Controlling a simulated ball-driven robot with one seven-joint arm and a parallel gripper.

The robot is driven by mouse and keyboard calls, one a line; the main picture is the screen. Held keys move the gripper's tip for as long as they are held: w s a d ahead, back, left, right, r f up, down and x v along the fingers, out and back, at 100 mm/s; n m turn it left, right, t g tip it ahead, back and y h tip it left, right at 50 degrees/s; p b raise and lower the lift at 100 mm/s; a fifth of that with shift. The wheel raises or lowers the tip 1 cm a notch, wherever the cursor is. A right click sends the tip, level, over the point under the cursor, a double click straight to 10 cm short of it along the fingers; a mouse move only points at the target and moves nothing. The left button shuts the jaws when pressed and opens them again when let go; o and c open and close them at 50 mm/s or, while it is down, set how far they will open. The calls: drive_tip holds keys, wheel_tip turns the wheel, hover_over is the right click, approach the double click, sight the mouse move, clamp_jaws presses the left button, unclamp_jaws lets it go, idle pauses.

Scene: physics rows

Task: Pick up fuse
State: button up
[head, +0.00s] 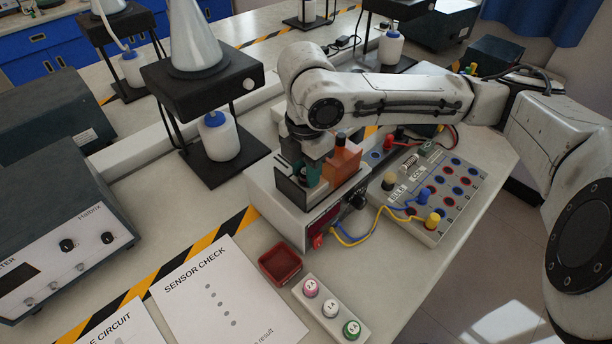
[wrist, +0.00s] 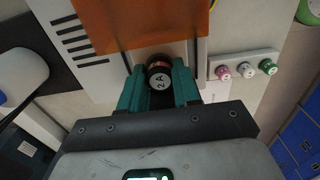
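A dark fuse (wrist: 158,76) with a white end marked 2A sits at the front of the bench unit, by the orange cover, in the wrist view. My gripper's (wrist: 159,80) teal fingers lie on both sides of it, very close. I cannot tell whether both fingers press on it. In the head view my gripper (head: 312,172) reaches down at the unit beside the orange cover (head: 342,163), and the fuse between the fingers is hidden there. Other fuses stand in a white rack: pink 2A (head: 310,288), white 1A (head: 330,308) and green 5A (head: 351,329).
A small red tray (head: 280,264) lies empty in front of the white bench unit (head: 272,207). A terminal board (head: 440,190) with blue and yellow leads stands at its right. A paper sheet (head: 229,300) and a meter (head: 60,240) are at the left. A burner stand (head: 198,90) is behind.

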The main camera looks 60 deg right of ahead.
clamp_jaws()
drive_tip(key=shift+r, duration=0.1)
